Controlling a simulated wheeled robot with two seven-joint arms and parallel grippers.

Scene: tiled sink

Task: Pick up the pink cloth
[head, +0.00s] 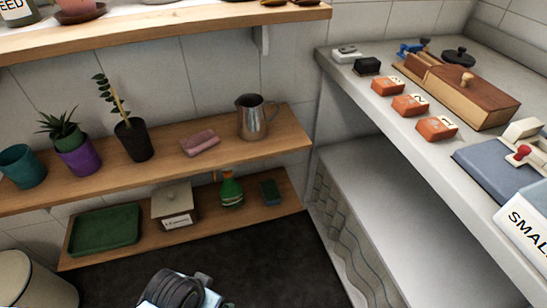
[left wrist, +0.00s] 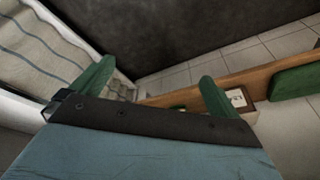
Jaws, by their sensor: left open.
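The pink cloth (head: 200,142) lies folded on the middle wooden shelf (head: 240,157) in the head view, between a dark plant pot and a metal pitcher. My left gripper (left wrist: 155,85) shows in the left wrist view with its two green fingers spread wide and nothing between them. The cloth does not show in that view, and the gripper is apart from it. My right gripper is in neither view.
A metal pitcher (head: 252,117) stands right of the cloth and a potted plant (head: 132,139) left of it. An upper shelf (head: 170,29) overhangs them. A green tray (head: 105,231) and a lidded box (head: 174,204) are on the lower shelf. A counter (head: 345,70) runs along the right.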

